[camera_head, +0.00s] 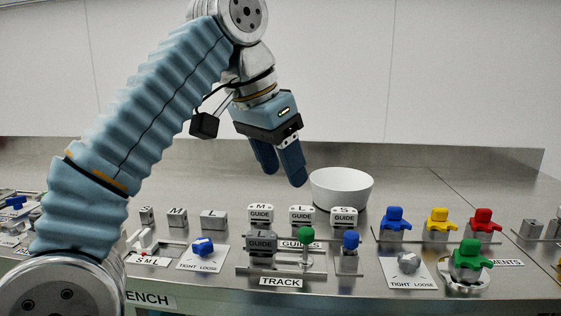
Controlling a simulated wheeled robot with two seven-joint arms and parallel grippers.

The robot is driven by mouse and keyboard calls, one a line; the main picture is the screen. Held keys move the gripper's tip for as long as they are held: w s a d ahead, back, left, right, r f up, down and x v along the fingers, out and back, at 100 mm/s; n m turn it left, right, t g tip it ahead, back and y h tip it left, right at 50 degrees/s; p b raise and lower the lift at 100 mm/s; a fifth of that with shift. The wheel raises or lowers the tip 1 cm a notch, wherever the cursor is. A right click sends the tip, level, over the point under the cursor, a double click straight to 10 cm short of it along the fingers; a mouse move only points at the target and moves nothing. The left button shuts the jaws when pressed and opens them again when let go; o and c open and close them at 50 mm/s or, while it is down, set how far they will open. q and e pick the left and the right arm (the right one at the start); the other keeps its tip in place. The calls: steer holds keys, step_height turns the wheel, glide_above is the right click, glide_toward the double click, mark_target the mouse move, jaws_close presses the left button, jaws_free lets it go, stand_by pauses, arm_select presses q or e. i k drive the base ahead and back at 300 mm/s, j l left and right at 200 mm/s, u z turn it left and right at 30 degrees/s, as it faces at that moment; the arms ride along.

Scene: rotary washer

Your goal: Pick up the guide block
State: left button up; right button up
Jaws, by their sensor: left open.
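Three white blocks marked GUIDE stand in a row near the middle of the bench: the M guide block (260,215), the L guide block (302,215) and the S guide block (343,217). A grey block with an L GUIDE label (262,246) stands in front of them at the track fixture (281,269). My left gripper (283,171) is open and empty, its blue fingers pointing down above and behind the row. It touches none of the blocks. My right gripper is not in view.
A white bowl (341,189) stands just right of my left gripper. Green and blue knobs (351,241) rise beside the track. Blue, yellow and red knobbed pieces (438,221) stand at right. The back of the bench is clear.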

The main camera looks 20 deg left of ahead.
mark_target(262, 242)
steer(key=k, duration=1)
